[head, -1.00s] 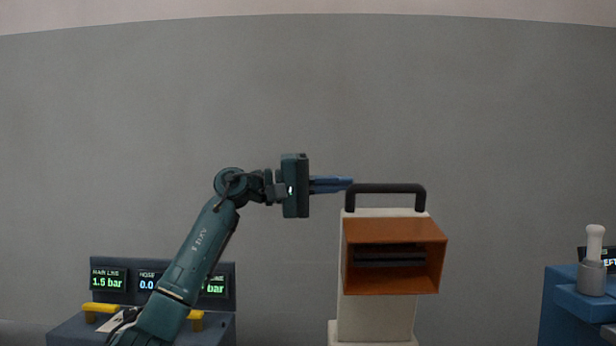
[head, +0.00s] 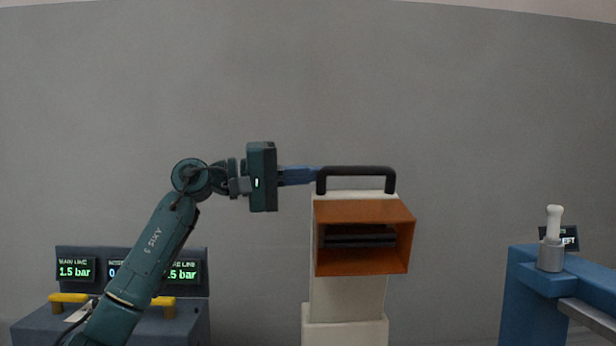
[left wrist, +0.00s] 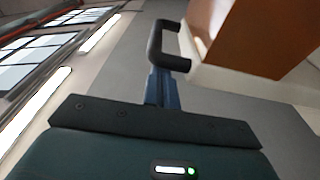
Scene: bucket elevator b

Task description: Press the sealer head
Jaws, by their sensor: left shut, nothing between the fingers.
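The sealer head is an orange open-fronted box (head: 363,262) on a cream column (head: 346,300), with dark bars inside. A black bar handle (head: 358,171) stands on top of it. My left gripper (head: 316,174) is shut and empty, its blue fingers pointing right at the handle's left post. In the left wrist view the fingertips (left wrist: 160,72) meet the black handle (left wrist: 168,58) by its corner, with the orange box (left wrist: 265,40) beyond. I cannot tell whether they touch. My right gripper is not in view.
A console (head: 185,325) with green pressure displays and yellow handles stands at the lower left. A blue stand (head: 530,300) with a grey and white knob (head: 552,240) is at the right. The wall behind is bare.

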